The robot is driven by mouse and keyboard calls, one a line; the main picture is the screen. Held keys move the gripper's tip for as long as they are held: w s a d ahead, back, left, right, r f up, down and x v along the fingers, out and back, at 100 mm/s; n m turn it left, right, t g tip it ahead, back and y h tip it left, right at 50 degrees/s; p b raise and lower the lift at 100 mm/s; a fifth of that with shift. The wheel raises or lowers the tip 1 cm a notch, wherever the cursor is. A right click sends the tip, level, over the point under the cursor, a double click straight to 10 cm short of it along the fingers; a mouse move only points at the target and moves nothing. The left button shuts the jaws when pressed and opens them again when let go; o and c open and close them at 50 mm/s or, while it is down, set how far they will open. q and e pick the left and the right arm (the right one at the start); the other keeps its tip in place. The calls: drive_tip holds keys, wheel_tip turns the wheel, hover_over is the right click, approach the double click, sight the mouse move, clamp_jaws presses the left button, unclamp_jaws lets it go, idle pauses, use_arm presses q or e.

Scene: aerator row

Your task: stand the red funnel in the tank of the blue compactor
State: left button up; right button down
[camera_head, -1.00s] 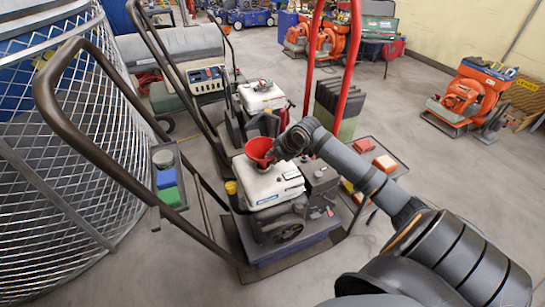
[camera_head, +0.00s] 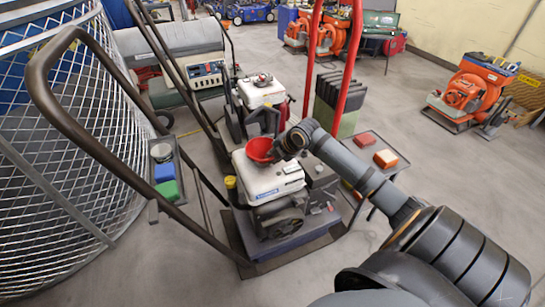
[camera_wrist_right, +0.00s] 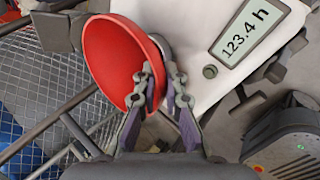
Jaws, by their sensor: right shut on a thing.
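My right gripper (camera_wrist_right: 160,88) is shut on the rim of the red funnel (camera_wrist_right: 110,62). The funnel (camera_head: 260,149) also shows in the head view, mouth up, at the top of the white tank (camera_head: 262,178) of the blue compactor. Its spout is hidden, so I cannot tell whether it is in the filler opening. In the wrist view the funnel looks tilted, with a grey round part (camera_wrist_right: 161,46) just behind its rim. The compactor's blue base (camera_head: 290,238) is at the middle of the head view. My left gripper is not in view.
The compactor's dark handle (camera_head: 75,120) arches over the left. A yellow cap (camera_head: 230,182) sits beside the tank. A tray with blue and green blocks (camera_head: 168,190) is left. A second machine (camera_head: 262,92) stands behind.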

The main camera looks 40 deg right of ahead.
drive_tip(key=c, duration=1.4)
unclamp_jaws()
drive_tip(key=shift+o, duration=0.2)
